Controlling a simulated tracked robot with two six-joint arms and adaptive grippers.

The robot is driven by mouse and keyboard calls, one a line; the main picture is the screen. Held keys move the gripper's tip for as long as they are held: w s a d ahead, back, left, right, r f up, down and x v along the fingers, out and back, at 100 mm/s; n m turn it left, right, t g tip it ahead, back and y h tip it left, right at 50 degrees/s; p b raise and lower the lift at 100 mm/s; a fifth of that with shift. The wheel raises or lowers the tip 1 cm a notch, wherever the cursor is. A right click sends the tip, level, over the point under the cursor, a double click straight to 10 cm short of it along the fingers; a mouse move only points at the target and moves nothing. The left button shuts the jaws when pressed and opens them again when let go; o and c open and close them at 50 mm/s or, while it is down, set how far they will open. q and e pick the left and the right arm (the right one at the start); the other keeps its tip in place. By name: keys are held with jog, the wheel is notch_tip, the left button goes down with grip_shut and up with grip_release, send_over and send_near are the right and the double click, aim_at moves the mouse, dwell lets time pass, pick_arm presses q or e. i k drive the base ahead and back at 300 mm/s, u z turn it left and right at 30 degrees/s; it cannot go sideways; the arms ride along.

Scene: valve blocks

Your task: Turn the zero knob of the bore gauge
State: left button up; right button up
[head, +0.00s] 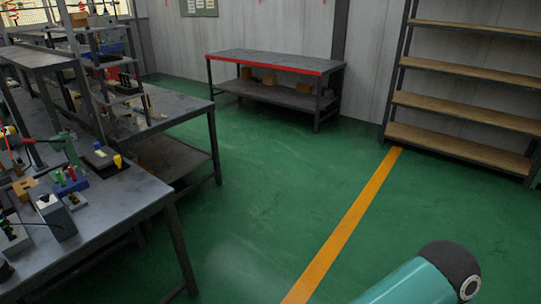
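I cannot make out the bore gauge or its zero knob for certain. Several small items stand on the grey bench (118,207) at the left, too small to tell apart well. Neither of my grippers shows. A teal arm link with a dark rounded end, mine, enters at the bottom right, far from the bench.
A dark flat tray (101,159) with a yellow piece lies at the bench's back. Another bench (165,112) stands behind it. A red-edged workbench (265,62) stands at the far wall, wooden shelving (465,103) at the right. Green floor (265,180) with an orange line (345,222) is clear between.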

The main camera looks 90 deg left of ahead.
aim_at(45, 197)
jog(key=z, duration=0.6)
jog(key=i, duration=0.25)
jog(key=u, duration=2.6)
jog(key=i, duration=0.15)
jog(key=u, duration=1.5)
jog(key=k, duration=0.3)
jog(key=u, duration=0.45)
jog(key=i, duration=1.35)
jog(key=z, duration=0.35)
